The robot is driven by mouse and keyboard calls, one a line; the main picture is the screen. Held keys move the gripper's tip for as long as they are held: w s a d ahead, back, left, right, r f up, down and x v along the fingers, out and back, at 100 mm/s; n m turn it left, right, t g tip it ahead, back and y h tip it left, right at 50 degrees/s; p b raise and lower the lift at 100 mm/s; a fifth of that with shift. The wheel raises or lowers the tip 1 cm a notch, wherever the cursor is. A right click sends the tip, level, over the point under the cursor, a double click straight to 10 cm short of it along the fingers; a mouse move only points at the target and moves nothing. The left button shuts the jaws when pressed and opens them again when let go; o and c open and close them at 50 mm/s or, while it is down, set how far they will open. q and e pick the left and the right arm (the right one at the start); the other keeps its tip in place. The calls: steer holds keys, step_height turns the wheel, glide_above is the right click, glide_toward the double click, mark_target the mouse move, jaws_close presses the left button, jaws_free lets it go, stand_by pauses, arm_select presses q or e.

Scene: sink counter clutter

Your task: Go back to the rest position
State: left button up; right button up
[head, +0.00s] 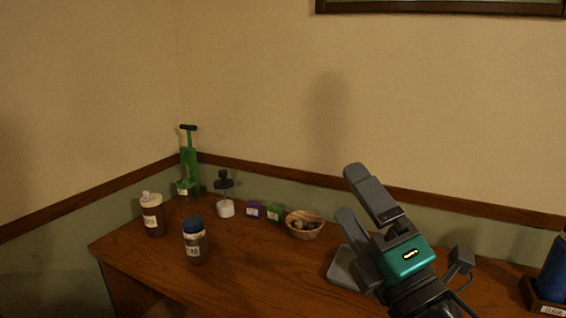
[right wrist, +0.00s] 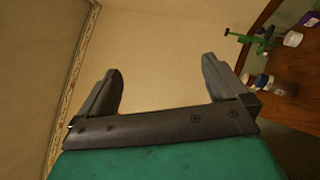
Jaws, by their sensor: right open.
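My right gripper (head: 358,196) is raised over the right part of the wooden counter (head: 260,262) in the head view. Its two grey fingers stand apart with nothing between them. In the right wrist view the open gripper (right wrist: 160,85) shows only bare wall between its fingers. My left gripper is in neither view.
A blue bottle (head: 554,268) stands far right.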

steer(key=s+d+f+m+g+h, duration=0.1)
steer(key=d+f+m+g+h, duration=0.3)
steer(key=f+m, duration=0.45)
steer(key=s+d+f+m+g+h, duration=0.1)
steer(key=d+f+m+g+h, duration=0.1)
steer(key=d+f+m+h, duration=0.55)
steer(key=s+f+m+g+y, duration=0.2)
steer(key=s+f+m+g, duration=0.75)
steer(key=s+f, duration=0.85)
steer(key=w+a+f+n+t+b, duration=0.1)
steer(key=w+f+t+b, duration=0.1)
steer(key=f, duration=0.5)
steer(key=w+a+f+n+t+y+b, duration=0.1)
steer(key=w+a+f+t+b, duration=0.1)
steer(key=w+f, duration=0.3)
step_height(320, 180, down, 2)
steer(key=shift+t+b, duration=0.55)
steer(key=shift+t, duration=0.1)
steer(key=shift+a, duration=0.1)
